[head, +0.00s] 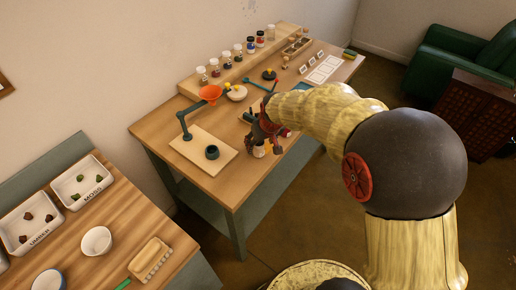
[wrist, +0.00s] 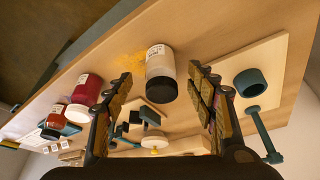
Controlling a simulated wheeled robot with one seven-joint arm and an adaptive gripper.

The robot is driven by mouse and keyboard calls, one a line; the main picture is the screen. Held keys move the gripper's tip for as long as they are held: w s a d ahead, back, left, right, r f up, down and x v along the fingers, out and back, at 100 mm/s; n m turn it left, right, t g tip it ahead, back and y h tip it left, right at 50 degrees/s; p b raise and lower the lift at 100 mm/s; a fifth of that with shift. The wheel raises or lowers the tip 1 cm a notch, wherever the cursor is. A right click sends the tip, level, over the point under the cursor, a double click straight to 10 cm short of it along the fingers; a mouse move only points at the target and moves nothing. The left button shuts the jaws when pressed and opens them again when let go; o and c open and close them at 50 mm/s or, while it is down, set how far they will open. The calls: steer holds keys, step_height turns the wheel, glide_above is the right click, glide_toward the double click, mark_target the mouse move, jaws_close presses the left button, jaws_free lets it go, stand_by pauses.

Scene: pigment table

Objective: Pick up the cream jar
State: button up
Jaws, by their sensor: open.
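My gripper (wrist: 160,72) is open and empty. In the head view the jar (head: 259,151) shows as a small pale shape just below my gripper (head: 266,141), near the table's front edge, partly hidden by the fingers.
Two red jars (wrist: 89,89) (wrist: 54,122) stand to the left in the wrist view. Yellow powder (wrist: 128,62) lies beside the cream jar. Several jars line the back shelf (head: 242,63).

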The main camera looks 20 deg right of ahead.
mark_target(259, 147)
steer(key=b+x, duration=0.2)
steer(key=x, duration=0.2)
steer(key=shift+w+a+f, duration=0.1)
steer(key=shift+a+f, duration=0.05)
steer(key=shift+f, duration=0.2)
steer(key=shift+c, duration=0.5)
steer(key=c, duration=1.3)
steer(key=shift+r, duration=0.15)
